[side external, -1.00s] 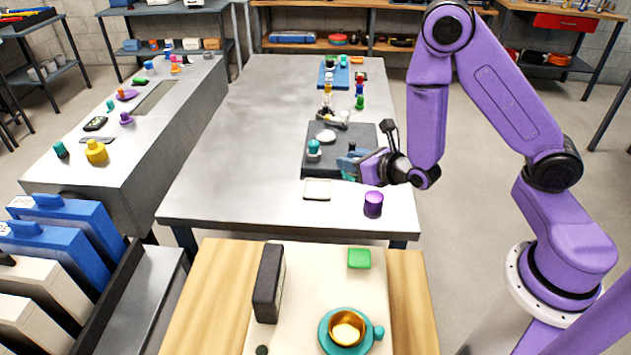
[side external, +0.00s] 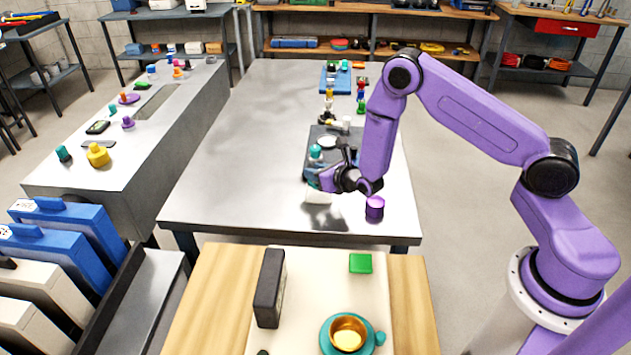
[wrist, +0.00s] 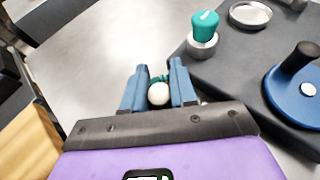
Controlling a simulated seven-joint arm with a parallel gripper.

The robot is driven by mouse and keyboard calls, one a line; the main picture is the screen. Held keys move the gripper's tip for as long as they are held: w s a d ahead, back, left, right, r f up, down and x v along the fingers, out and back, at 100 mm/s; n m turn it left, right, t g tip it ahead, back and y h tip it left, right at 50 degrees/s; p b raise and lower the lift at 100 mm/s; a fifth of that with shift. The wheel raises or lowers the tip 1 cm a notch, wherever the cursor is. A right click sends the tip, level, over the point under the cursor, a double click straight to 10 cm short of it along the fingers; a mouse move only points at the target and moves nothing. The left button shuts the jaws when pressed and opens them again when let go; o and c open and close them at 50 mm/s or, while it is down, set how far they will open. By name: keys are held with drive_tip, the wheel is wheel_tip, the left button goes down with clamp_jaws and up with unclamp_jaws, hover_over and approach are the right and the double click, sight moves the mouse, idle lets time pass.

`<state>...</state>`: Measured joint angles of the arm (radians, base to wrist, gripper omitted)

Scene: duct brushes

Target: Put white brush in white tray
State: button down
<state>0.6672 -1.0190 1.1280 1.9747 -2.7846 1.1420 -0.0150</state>
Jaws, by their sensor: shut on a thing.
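My gripper (side external: 318,178) is above the metal table, near the front left corner of the dark grey mat. In the wrist view its blue fingers (wrist: 158,88) are closed around the white brush (wrist: 158,94). Only the brush's round white end shows clearly, with a bit of teal behind it; the rest is hidden. In the side view the brush is hidden by the fingers. I cannot make out the tray in the wrist view.
A teal-topped piece (wrist: 204,26) stands in a metal holder on the dark mat (wrist: 225,60), beside a silver dish (wrist: 250,13) and a blue disc with a dark handle (wrist: 292,88). The table's left side is clear.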

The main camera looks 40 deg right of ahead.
drive_tip(key=shift+w+f, duration=0.25)
drive_tip(key=shift+f, duration=1.6)
drive_tip(key=shift+f, duration=0.1)
drive_tip(key=c, duration=0.9)
unclamp_jaws()
